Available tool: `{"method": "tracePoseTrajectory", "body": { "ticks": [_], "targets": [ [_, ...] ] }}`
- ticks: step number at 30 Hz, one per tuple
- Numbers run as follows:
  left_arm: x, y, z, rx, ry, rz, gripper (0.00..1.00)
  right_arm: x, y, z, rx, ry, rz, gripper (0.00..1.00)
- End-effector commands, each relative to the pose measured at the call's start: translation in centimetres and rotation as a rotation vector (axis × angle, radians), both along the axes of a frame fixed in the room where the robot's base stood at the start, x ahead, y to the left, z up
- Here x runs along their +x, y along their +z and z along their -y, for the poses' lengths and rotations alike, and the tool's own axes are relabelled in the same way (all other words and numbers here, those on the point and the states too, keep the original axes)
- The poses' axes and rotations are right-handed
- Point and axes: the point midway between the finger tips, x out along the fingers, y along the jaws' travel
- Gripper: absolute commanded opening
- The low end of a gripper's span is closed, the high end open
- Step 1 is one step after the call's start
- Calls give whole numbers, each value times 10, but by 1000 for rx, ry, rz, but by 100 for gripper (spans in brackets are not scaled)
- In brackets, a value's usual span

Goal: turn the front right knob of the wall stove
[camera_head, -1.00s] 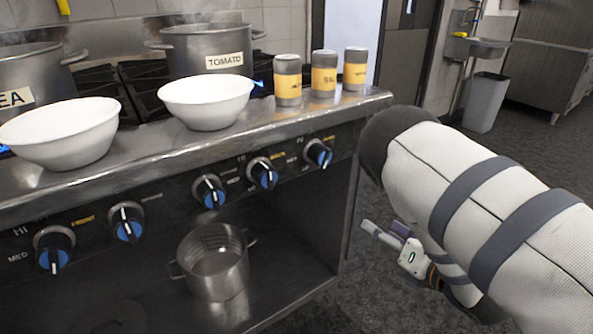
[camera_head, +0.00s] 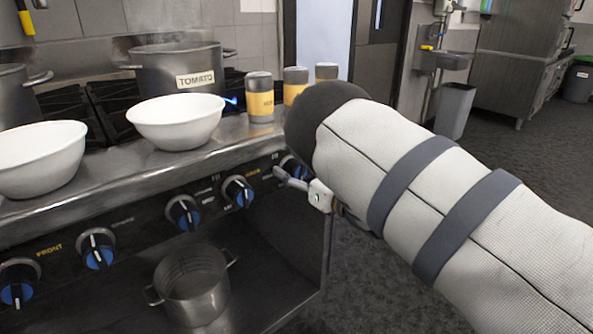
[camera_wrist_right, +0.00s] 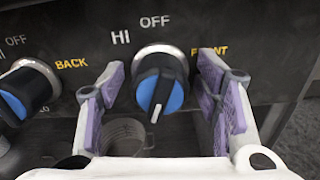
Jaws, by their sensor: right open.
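The front right knob (camera_wrist_right: 160,88) is black with a blue face, at the right end of the stove's control panel. In the right wrist view its white mark points down, with OFF and HI printed above and FRONT beside it, partly covered by a finger. In the head view the knob (camera_head: 290,165) is partly hidden by my right gripper and arm. My right gripper (camera_head: 291,179) is open in front of the panel. In the right wrist view its purple-padded fingers (camera_wrist_right: 160,76) stand on either side of the knob, with gaps visible. My left gripper is out of view.
Another knob (camera_wrist_right: 28,92), marked BACK, is to the left. White bowls (camera_head: 177,122) and several shakers (camera_head: 260,98) stand along the stove's front ledge above. A TOMATO pot (camera_head: 180,68) sits on the burners. A pot (camera_head: 194,289) is on the shelf below.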

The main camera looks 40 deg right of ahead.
Motion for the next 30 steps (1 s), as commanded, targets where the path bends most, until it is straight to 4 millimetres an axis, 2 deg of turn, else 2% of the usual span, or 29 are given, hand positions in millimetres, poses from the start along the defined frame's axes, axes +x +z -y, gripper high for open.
{"method": "tracePoseTrajectory", "body": {
  "ticks": [4, 9, 11, 20, 30],
  "targets": [
    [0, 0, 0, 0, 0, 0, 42, 0, 0, 0, 0, 0, 0, 58],
    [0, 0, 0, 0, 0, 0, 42, 0, 0, 0, 0, 0, 0, 20],
    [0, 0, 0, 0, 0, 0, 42, 0, 0, 0, 0, 0, 0, 10],
    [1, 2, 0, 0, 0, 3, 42, 0, 1, 0, 28, 0, -1, 10],
    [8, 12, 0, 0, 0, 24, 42, -1, 3, 1, 247, 2, -17, 10]
  ]
}}
